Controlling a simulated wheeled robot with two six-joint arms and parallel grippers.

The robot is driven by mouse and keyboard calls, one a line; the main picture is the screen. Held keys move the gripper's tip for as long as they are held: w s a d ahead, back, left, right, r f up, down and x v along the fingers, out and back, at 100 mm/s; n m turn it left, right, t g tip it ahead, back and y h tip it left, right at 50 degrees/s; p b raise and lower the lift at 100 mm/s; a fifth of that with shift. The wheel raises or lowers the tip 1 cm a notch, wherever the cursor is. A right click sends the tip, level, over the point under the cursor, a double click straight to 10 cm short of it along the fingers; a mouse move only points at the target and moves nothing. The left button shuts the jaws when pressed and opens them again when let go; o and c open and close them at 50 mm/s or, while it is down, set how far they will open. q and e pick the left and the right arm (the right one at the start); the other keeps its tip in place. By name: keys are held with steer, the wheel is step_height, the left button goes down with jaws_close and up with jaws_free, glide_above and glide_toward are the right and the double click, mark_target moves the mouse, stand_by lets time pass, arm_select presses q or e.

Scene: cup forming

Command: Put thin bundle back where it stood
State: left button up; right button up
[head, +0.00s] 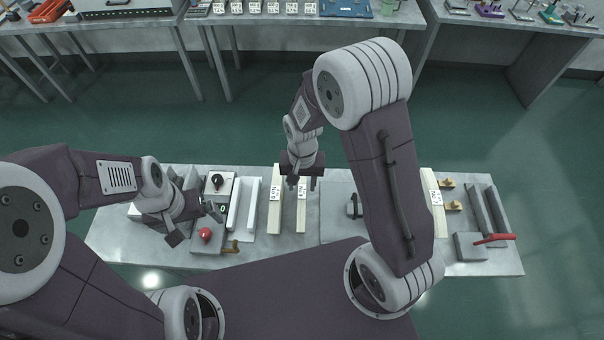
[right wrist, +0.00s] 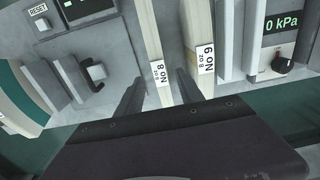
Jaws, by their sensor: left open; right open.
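The thin bundle (head: 301,217) is a narrow cream strip labelled "8 oz No 8" that lies on the bench. It also shows in the right wrist view (right wrist: 148,40). A thicker cream bundle (head: 275,214), labelled "8 oz No 9", lies just left of it in the head view, with a gap between. My right gripper (head: 301,183) is open over the far part of the thin bundle; its fingers are on either side of the strip in the right wrist view (right wrist: 159,88). I cannot tell whether they touch it. My left gripper (head: 214,211) is open near a red knob.
The red knob (head: 205,234) is on a grey device at the left of the bench (head: 335,225). White bars (head: 252,205) lie left of the bundles. A flat grey plate (head: 337,197) is to their right. Another labelled cream strip (head: 433,203) and a red-handled tool (head: 495,239) are further right.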

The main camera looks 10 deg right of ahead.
step_height(320, 180, up, 8)
steer(key=s+d+n+t, duration=0.1)
steer(key=s+d+n, duration=0.2)
steer(key=s+d, duration=0.4)
steer(key=shift+s+f, duration=0.25)
steer(key=shift+s, duration=0.45)
steer(key=shift+s, duration=0.1)
stand_by(0.4)
